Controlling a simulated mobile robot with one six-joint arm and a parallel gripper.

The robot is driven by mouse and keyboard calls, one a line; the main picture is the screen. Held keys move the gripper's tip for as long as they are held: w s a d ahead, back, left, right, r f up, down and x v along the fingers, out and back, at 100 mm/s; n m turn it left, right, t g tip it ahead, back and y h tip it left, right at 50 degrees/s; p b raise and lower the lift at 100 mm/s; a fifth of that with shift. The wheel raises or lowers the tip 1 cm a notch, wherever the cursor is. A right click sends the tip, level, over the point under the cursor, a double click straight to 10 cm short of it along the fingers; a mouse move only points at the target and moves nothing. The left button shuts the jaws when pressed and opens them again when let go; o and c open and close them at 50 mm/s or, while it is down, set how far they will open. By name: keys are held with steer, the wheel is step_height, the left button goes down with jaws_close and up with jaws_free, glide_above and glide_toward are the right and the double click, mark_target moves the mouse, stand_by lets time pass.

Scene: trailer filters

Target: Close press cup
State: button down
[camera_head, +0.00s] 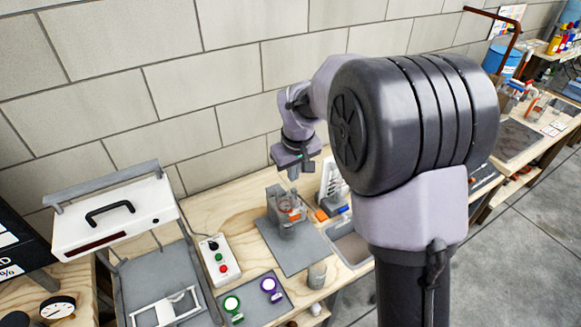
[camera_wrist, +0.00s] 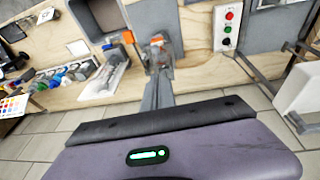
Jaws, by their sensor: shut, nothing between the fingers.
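A small grey press (camera_head: 284,222) with an orange-red, cup-like part stands on a grey mat on the wooden bench. In the wrist view the press and its orange part (camera_wrist: 157,42) show just beyond my fingers. I cannot tell how far its cup is open. My gripper (camera_head: 294,174) hangs above and slightly behind the press, pointing down, with its fingers together and empty. In the wrist view the closed fingers (camera_wrist: 160,78) point toward the press, apart from it as far as I can tell.
A white machine with a black handle (camera_head: 110,215) stands at the left. Beside it is a button box (camera_head: 220,258). A white rack (camera_head: 332,190) and a sunken grey tray (camera_head: 349,247) lie right of the press. A small cylinder (camera_head: 317,275) stands in front. A block wall rises behind.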

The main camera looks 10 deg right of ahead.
steer(key=b, duration=0.1)
glide_above(295, 201)
steer(key=s, duration=0.1)
steer(key=f, duration=1)
steer(key=shift+s+a+f, duration=0.1)
steer(key=shift+a+f, duration=0.05)
steer(key=shift+a, duration=0.1)
steer(key=shift+d+f, duration=0.15)
steer(key=shift+f, duration=0.5)
